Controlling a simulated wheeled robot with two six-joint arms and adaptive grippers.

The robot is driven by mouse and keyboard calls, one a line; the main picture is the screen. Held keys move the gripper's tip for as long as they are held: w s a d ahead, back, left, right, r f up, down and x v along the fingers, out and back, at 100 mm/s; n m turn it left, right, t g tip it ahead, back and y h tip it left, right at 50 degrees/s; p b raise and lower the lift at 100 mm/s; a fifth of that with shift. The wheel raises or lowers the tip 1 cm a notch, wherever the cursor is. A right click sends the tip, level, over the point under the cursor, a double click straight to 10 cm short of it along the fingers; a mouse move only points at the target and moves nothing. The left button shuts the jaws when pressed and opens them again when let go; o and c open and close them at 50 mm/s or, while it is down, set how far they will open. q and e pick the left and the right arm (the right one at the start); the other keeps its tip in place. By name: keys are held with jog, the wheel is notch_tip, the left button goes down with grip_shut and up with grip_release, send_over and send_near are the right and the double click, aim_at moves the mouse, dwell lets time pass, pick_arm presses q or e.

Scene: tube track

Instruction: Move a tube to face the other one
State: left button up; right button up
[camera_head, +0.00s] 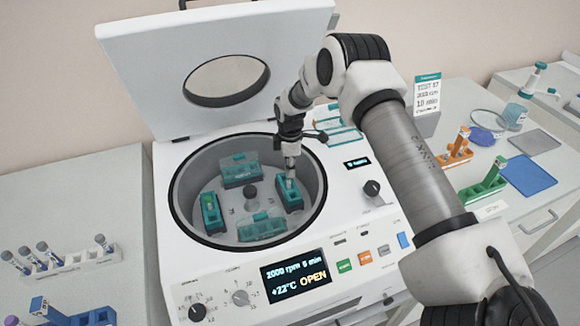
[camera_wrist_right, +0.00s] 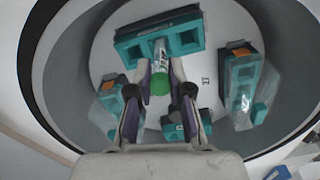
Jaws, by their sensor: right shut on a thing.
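The centrifuge (camera_head: 172,262) stands with its lid (camera_head: 130,45) raised. Its round chamber holds several teal buckets. My right gripper (camera_head: 290,172) reaches down over the right bucket (camera_head: 289,198). In the wrist view my right gripper (camera_wrist_right: 160,78) is shut on a green-capped tube (camera_wrist_right: 160,84). The tube's far end is at the middle of a teal bucket (camera_wrist_right: 190,40); how deep it sits I cannot tell. In the head view the left bucket (camera_head: 211,216) holds another tube with a greenish cap (camera_head: 208,201). My left gripper is out of view.
The back bucket (camera_head: 239,170) and front bucket (camera_head: 262,228) have clear covers. Tube racks stand on the left bench (camera_head: 55,266) and the right bench. An orange rack (camera_head: 455,158), a green rack (camera_head: 482,190) and a blue mat (camera_head: 528,174) are at the right.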

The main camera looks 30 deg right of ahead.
jog(key=shift+f+b, duration=0.45)
jog(key=shift+f, duration=0.25)
jog(key=o, duration=0.9)
notch_tip(320, 180, up, 12)
jog(key=shift+f, duration=0.1)
dwell(0.4)
